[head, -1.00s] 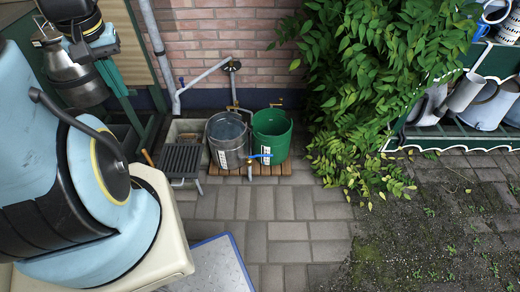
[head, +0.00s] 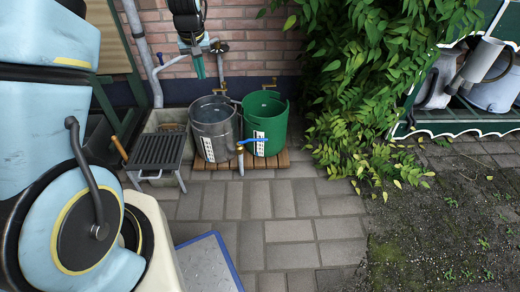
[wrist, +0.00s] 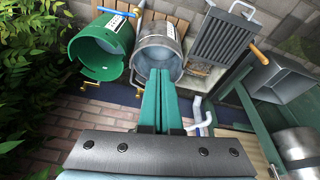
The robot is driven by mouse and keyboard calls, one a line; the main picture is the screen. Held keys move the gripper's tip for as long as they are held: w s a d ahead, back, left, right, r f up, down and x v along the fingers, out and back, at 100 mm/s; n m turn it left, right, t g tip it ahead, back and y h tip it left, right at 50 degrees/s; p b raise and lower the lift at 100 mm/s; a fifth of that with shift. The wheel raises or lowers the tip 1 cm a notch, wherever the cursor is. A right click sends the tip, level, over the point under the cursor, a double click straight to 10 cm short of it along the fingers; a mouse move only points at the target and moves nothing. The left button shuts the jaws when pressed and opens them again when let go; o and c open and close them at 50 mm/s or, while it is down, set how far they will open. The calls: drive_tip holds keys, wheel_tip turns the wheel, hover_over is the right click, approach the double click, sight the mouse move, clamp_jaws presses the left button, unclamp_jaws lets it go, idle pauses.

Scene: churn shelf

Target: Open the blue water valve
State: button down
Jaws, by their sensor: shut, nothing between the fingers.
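A blue lever handle (head: 258,141) sits on a short upright standpipe (head: 240,160) in front of the buckets. It also shows in the wrist view (wrist: 114,23). In the wrist view my gripper (wrist: 159,74) overlaps the metal bucket's edge.
A metal bucket (head: 214,133) and a green bucket (head: 266,120) stand on a wooden slat base (head: 300,170). A dark grate (head: 157,150) is at their left. Leafy vines (head: 370,90) hang at right. The paving in front is open.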

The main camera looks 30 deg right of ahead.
drive_tip(key=d+f+m+b, duration=0.2)
drive_tip(key=d+f+b, duration=1)
drive_tip(key=d+f, duration=0.8)
wheel_tip(320, 180, down, 4)
drive_tip(key=shift+r+t+h, duration=0.1)
drive_tip(key=shift+t+h, duration=0.2)
drive_tip(key=shift+t, duration=0.1)
drive_tip(key=shift+d+b, duration=0.1)
drive_tip(key=shift+b, duration=0.2)
wheel_tip(320, 180, down, 10)
drive_tip(key=b, duration=0.5)
drive_tip(key=shift+s+b, duration=0.25)
drive_tip(key=shift+b, duration=0.05)
drive_tip(key=shift+a, duration=0.25)
drive_tip(key=shift+s+m+p, duration=0.25)
drive_tip(key=shift+m+p, duration=0.1)
drive_tip(key=shift+m, duration=0.05)
